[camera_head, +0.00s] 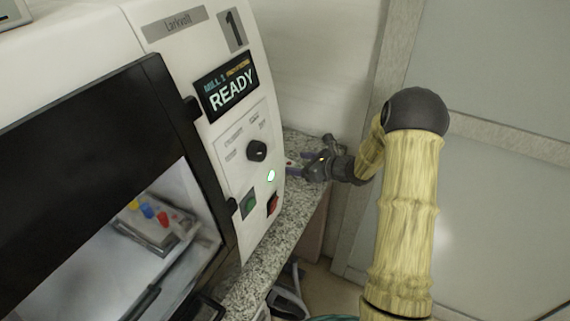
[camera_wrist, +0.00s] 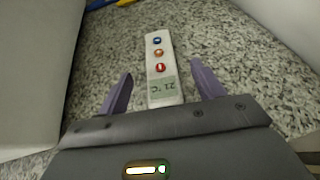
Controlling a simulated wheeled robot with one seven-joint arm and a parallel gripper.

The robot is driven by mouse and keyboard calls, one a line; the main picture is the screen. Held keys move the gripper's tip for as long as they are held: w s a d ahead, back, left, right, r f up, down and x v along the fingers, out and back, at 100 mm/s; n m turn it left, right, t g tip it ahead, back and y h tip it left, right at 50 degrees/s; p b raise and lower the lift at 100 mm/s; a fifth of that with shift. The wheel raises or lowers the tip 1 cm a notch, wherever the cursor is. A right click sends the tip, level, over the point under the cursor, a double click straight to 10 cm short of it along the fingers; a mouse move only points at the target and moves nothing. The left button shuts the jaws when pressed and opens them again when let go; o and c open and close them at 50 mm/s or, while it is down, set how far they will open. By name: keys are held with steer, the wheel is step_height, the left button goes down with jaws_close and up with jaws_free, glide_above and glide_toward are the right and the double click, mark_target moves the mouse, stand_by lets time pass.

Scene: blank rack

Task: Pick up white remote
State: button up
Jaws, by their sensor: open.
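The white remote (camera_wrist: 160,75) lies on the speckled stone counter in the wrist view. My gripper (camera_wrist: 158,88) is open, with a purple finger on either side of the remote's near end. The fingers do not appear to touch it. In the head view my gripper (camera_head: 293,165) reaches over the counter beside the machine, and the remote is mostly hidden there.
A white milling machine (camera_head: 265,215) with a READY screen stands close to the left of my gripper. The granite counter (camera_head: 300,205) is narrow here, with a wall behind. Blue and yellow objects (camera_wrist: 124,3) lie at the far edge of the wrist view.

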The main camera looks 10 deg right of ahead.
mark_target(288, 162)
steer(key=x, duration=0.5)
steer(key=shift+f, duration=0.15)
steer(key=shift+d, duration=0.1)
steer(key=c, duration=1.2)
step_height(288, 162, up, 10)
steer(key=p, duration=0.1)
